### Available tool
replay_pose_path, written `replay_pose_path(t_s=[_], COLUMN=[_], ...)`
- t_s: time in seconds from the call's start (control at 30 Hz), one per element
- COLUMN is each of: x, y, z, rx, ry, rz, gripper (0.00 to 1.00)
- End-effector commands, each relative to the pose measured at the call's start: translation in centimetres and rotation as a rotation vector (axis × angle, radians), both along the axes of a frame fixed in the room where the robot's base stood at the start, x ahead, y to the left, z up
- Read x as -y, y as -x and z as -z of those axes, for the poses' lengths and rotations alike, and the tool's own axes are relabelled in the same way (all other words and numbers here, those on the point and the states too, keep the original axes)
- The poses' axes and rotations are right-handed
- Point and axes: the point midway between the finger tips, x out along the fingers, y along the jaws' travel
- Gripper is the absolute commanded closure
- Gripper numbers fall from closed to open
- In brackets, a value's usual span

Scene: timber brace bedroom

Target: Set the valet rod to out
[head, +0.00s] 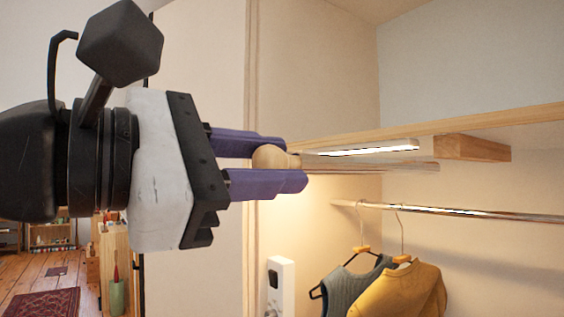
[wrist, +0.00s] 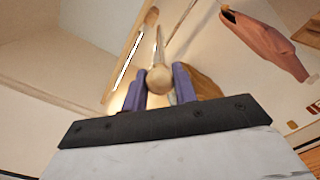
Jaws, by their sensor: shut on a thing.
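The valet rod (head: 372,163) is a thin metal rod with a round wooden knob (head: 270,158) at its near end. It runs back from the knob, under the wooden shelf, above the clothes rail. My gripper (head: 268,162) is shut on the knob, with one purple finger above it and one below in the head view. In the wrist view the knob (wrist: 159,80) sits between the two fingers, and the rod (wrist: 158,45) extends behind it. The fingers hide part of the knob.
A wooden shelf (head: 470,120) with a lit strip light (head: 368,147) and a wooden block (head: 472,148) is just above the rod. Below, a chrome clothes rail (head: 470,212) carries a grey vest (head: 349,286) and a mustard garment (head: 408,292). A white upright device (head: 281,285) stands below my gripper.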

Motion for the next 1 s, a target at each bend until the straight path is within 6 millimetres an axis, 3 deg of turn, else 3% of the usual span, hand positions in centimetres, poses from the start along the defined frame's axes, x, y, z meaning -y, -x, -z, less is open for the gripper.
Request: replay_pose_path(t_s=[0.23, 0.27, 0.4, 0.77, 1.0], x=[0.1, 0.1, 0.1, -0.4, -3.7], y=[0.0, 0.0, 0.0, 0.2, 2.8], z=[0.1, 0.1, 0.1, 0.1, 0.2], rx=[-0.002, -0.002, -0.001, 0.000, 0.001], ry=[-0.002, -0.002, -0.001, 0.001, 0.003], rz=[0.001, 0.001, 0.001, -0.001, -0.004], gripper=[1.00, 0.68, 0.50, 0.50, 0.50])
